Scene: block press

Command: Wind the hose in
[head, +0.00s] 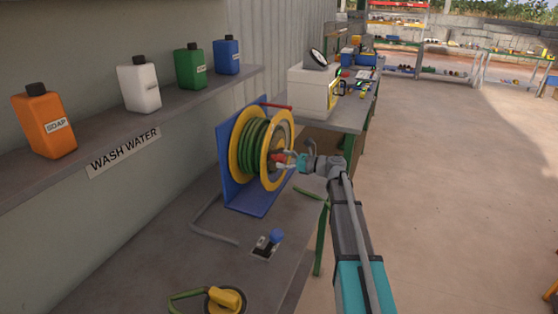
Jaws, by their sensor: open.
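The hose reel (235,157) has yellow side discs and a blue stand, and it stands on the grey bench. Green hose (256,146) is wound in several turns between the discs. A short green length (308,193) shows at the bench edge right of the stand. A red bar (275,106) sticks out at the reel's top. My gripper (286,160) is open, in front of the reel's right disc by a red part at its hub. Whether it touches that part I cannot tell. A yellow fitting with green hose (228,299) lies at the near bench end.
A blue-knobbed valve or lever (275,237) sits on the bench, with a grey pipe (205,222) behind it. Several bottles stand on the wall shelf (185,101). A white box (309,92) stands on a farther bench. The floor at right is clear.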

